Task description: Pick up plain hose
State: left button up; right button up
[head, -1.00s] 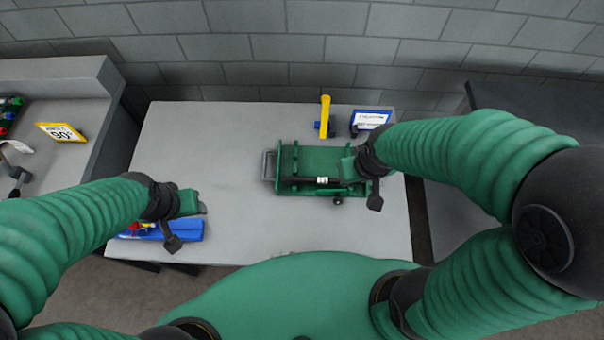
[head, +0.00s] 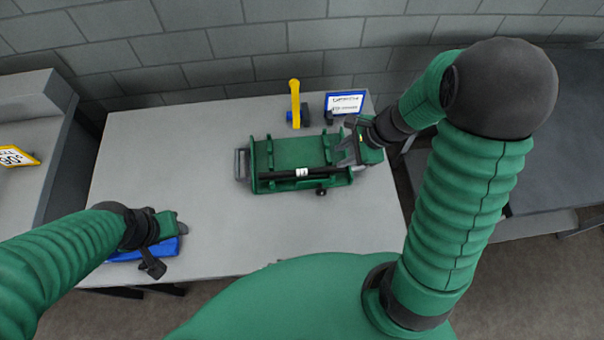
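A black hose with a white label (head: 302,172) lies lengthwise along the front side of a green tray-like fixture (head: 300,150) on the grey table; I take it to be the plain hose. My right gripper (head: 347,152) is at the right end of the fixture, close to the hose's right end. It covers that end, so I cannot tell whether it touches the hose or how wide its fingers are. My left gripper (head: 172,240) hangs over a blue bin (head: 140,252) at the table's front left; its fingers are not clear.
A yellow-handled tool (head: 295,102) and a blue-framed sign (head: 345,103) stand behind the fixture. A yellow price sign (head: 18,157) is on the left bench. A dark table (head: 560,110) stands at the right.

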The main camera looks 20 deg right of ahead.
jog(key=b, duration=0.2)
send_over(318, 169)
jog(key=s+d, duration=0.2)
jog(key=d, duration=0.1)
jog(key=f, duration=0.6)
jog(key=shift+w+a+f, duration=0.15)
jog(key=shift+a+f, duration=0.05)
jog(key=shift+f, duration=0.1)
jog(key=x, duration=0.2)
jog(key=b+x, duration=0.1)
jog(key=x, duration=0.1)
jog(key=shift+a+f, duration=0.35)
jog(key=shift+a, duration=0.05)
jog(key=shift+f, duration=0.1)
grip_shut()
